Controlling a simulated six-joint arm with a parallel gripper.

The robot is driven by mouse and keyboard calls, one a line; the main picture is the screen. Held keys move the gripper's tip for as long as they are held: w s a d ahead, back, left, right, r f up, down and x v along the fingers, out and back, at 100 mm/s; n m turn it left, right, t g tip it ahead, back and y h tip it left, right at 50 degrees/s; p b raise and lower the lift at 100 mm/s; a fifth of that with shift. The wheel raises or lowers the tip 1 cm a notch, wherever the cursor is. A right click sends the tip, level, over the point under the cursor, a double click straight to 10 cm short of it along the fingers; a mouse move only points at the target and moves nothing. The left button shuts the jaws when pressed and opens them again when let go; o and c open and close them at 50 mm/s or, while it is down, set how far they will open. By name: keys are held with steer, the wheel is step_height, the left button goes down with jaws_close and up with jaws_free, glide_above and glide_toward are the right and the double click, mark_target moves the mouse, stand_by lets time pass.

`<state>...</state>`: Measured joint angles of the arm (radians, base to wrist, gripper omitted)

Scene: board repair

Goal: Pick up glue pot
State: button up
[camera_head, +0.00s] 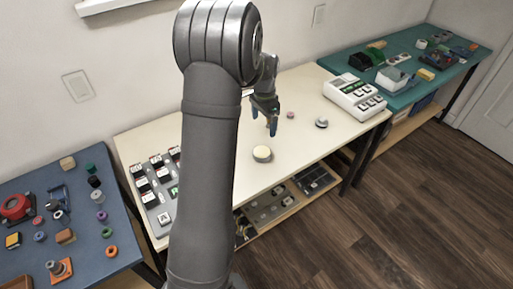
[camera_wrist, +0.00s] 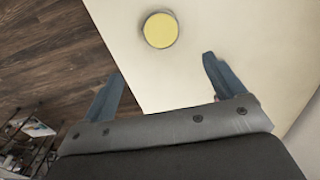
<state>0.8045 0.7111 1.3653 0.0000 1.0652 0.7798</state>
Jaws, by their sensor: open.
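A low round pot with a pale yellow top, which looks like the glue pot (camera_head: 262,154), stands on the cream table (camera_head: 300,150) near its front edge. The pot also shows at the top of the wrist view (camera_wrist: 160,30), between and beyond the two fingers. My gripper (camera_head: 272,126) is above the table, slightly behind and to the right of the pot in the head view. Its blue-grey fingers are spread apart with nothing between them in the wrist view (camera_wrist: 162,70). The gripper and the pot are apart.
A small pink item (camera_head: 290,114) and a round silver item (camera_head: 321,123) lie right of the gripper. A white keyed device (camera_head: 353,97) stands at the right end. A board with black-and-white blocks (camera_head: 150,198) lies at the left. The table around the pot is clear.

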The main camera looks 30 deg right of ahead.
glide_above(262, 151)
steer(key=f, duration=0.9)
steer(key=shift+s+f, duration=0.2)
steer(key=shift+f, duration=0.15)
step_height(262, 151, down, 5)
steer(key=shift+w+f, duration=0.1)
steer(key=shift+w, duration=0.05)
steer(key=c, duration=1.2)
steer(key=shift+r, duration=0.2)
